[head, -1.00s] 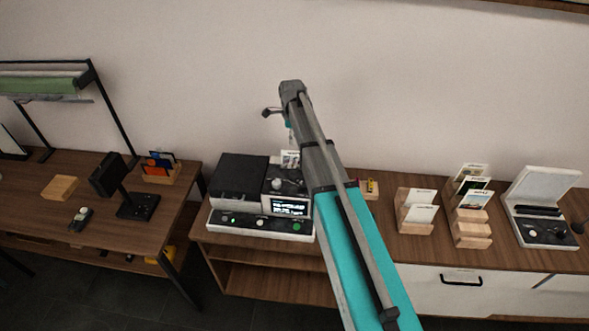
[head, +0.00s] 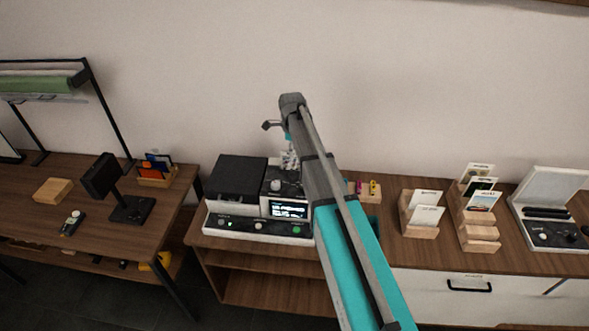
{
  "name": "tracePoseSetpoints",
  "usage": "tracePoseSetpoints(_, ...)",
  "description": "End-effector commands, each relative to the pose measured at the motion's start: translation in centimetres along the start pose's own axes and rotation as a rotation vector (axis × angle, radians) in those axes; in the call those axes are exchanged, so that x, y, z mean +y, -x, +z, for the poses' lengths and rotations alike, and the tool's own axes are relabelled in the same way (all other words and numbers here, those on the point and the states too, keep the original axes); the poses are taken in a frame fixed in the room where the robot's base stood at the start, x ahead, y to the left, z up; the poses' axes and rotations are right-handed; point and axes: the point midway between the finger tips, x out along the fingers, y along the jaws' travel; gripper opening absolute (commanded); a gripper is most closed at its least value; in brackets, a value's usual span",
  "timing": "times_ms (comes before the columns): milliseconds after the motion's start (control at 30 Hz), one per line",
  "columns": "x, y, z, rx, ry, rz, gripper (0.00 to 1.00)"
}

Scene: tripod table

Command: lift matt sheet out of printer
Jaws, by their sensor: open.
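The printer is probably the dark unit with a lit display (head: 288,209) on the wooden sideboard, left of my arm. A small pale patterned sheet (head: 289,161) stands up at its back; I cannot tell whether it is the matt one. My arm crosses in front and hides the area to its right. My gripper (head: 288,148) is small and partly hidden beside the arm, just above the sheet. It is open, and I cannot tell whether it touches the sheet.
A black box (head: 237,177) stands left of the display unit, behind a low control panel (head: 258,228). Wooden card racks (head: 419,229) and an open-lidded device (head: 552,233) are to the right. A separate table (head: 110,245) with a black stand is at left.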

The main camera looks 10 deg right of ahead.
Motion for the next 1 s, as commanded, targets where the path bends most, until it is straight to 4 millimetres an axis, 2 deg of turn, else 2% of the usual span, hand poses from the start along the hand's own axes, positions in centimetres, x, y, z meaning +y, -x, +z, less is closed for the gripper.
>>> tracePoseSetpoints(433, 0.0, -0.5, -0.1, 0.0, 0.0, 0.0, 0.47)
tracePoseSetpoints(1000, -0.3, -4.5, -0.6, 0.0, 0.0, 0.0, 0.47)
